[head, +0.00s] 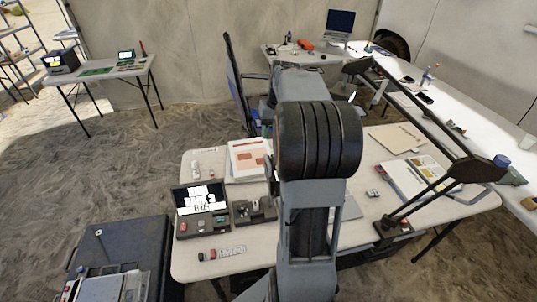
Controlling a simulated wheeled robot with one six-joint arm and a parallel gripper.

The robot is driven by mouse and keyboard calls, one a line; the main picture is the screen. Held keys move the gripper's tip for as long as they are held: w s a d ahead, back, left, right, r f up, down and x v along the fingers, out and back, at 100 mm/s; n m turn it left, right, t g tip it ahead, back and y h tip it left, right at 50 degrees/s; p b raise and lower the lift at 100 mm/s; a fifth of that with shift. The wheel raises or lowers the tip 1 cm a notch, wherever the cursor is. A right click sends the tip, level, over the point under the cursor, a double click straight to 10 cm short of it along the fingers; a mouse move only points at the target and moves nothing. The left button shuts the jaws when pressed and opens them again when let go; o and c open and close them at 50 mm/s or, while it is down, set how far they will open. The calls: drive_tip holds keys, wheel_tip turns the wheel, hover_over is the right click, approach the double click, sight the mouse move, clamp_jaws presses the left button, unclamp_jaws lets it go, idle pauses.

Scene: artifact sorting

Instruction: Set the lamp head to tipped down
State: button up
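A black jointed desk lamp (425,118) stands on the right part of the near table. Its base (393,228) is at the table's front right. Its lower arm rises right to an elbow, and its upper arm runs back up and left. The lamp head (357,66) appears to be the small dark piece at the upper arm's left end, just right of my arm. Its tilt is too small to tell. My arm fills the middle of the view. My gripper cannot be made out and seems hidden behind my arm links.
The near table (190,262) holds a small screen device (202,200), a white box with orange marks (249,158), an open case (415,180) and a folder (398,138). A blue chair (236,85) stands behind. A long white table (470,105) runs along the right. Sandy ground is open at left.

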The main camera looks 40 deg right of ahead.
sight(267, 158)
drive_tip(key=f, duration=0.3)
drive_tip(key=a+f, duration=0.1)
drive_tip(key=f, duration=0.2)
drive_tip(key=f+p, duration=0.1)
drive_tip(key=f, duration=0.2)
drive_tip(key=shift+w+a+f, duration=0.2)
drive_tip(key=shift+w, duration=0.1)
clamp_jaws()
